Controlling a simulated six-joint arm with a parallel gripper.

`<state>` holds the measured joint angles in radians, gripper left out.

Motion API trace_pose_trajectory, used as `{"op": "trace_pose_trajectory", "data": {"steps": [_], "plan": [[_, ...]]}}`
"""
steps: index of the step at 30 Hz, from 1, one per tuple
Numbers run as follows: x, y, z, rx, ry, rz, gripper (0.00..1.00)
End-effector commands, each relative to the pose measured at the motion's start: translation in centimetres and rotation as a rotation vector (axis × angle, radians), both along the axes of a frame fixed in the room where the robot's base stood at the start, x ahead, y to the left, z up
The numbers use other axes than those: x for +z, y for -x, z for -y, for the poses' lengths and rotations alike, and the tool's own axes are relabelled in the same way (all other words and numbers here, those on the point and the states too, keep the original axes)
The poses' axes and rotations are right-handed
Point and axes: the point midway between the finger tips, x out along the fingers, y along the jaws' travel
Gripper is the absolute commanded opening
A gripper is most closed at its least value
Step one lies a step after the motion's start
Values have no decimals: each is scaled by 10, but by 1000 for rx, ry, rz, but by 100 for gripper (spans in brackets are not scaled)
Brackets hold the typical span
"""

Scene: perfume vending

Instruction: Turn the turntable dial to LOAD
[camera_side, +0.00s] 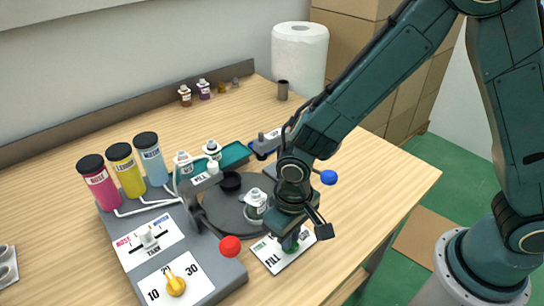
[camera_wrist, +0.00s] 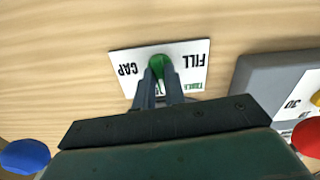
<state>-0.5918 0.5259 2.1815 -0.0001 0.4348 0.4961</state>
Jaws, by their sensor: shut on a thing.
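The dial has a green knob on a white plate (camera_side: 272,258) at the table's front, right of the grey machine. The wrist view shows the plate (camera_wrist: 125,55) upside down, with FILL and CAP readable at its two sides and part of a green label. A LOAD mark cannot be seen. My gripper (camera_side: 291,238) points down over the plate. In the wrist view, my gripper (camera_wrist: 157,82) has its two fingers closed on the green knob (camera_wrist: 156,66). The fingers hide much of the knob, and its pointing direction cannot be told.
The round dark turntable (camera_side: 226,211) carries a bottle (camera_side: 256,205) just behind my gripper. A red ball (camera_side: 230,246) and a blue ball (camera_side: 328,177) flank my wrist. The grey machine (camera_side: 217,278) stands left. Bare table lies right of the plate.

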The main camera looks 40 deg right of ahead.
Motion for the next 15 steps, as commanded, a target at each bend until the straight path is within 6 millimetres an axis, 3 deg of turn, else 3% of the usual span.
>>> {"op": "trace_pose_trajectory", "data": {"steps": [15], "plan": [[1, -1, 0, -98, -2, 3, 0]]}}
